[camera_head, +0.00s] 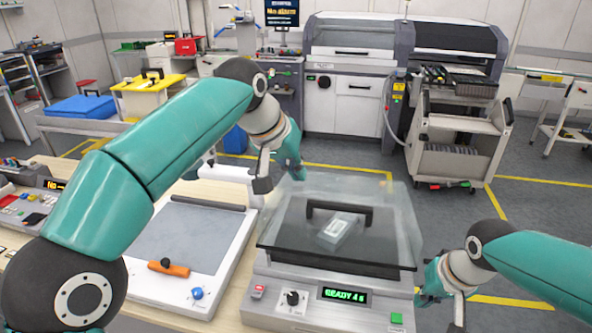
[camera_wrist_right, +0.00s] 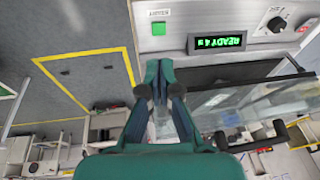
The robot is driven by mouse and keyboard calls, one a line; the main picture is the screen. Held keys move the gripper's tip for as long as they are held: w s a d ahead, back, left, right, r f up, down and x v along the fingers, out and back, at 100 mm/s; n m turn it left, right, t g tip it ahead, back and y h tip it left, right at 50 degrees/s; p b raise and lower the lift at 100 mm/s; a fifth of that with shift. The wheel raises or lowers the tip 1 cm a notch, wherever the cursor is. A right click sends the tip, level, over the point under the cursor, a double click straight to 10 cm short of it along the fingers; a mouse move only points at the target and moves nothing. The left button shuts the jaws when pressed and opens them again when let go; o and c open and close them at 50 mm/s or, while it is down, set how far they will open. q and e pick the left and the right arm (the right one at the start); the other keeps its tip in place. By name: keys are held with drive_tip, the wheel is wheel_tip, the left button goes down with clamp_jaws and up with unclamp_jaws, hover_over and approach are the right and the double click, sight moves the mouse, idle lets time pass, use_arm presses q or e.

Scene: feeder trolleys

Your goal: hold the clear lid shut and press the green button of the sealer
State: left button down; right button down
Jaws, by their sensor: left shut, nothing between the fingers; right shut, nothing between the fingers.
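The sealer (camera_head: 330,318) stands at the front right of the bench, with a lit display (camera_head: 344,295) reading "READY 4 s". Its clear lid (camera_head: 406,232) has a black handle (camera_head: 338,209). The green button (camera_head: 396,319) is at the panel's right end and shows in the right wrist view (camera_wrist_right: 159,29). My left gripper (camera_head: 296,172) is shut and empty by the lid's rear left part. My right gripper (camera_head: 422,298) is shut and empty, right of the panel near the green button; its fingers (camera_wrist_right: 160,66) point towards it.
Left of the sealer is a grey flat board (camera_head: 190,240) with an orange-handled tool (camera_head: 168,268) and a blue knob (camera_head: 197,293). The sealer's panel also has a dial (camera_head: 292,299) and a red switch (camera_head: 258,291). Open floor lies beyond the bench on the right.

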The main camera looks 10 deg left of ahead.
use_arm(q)
drive_tip(key=shift+w+d+r, duration=0.15)
drive_tip(key=shift+r, duration=0.05)
use_arm(e)
drive_tip(key=shift+w+d+r, duration=0.1)
drive_tip(key=shift+d+r, duration=0.05)
drive_tip(key=x, duration=0.7)
drive_tip(key=shift+w+f, duration=0.2)
drive_tip(key=shift+f, duration=0.1)
drive_tip(key=shift+s, duration=0.1)
use_arm(q)
drive_tip(key=x, duration=0.7)
drive_tip(key=shift+w+f, duration=0.2)
drive_tip(key=shift+f, duration=0.15)
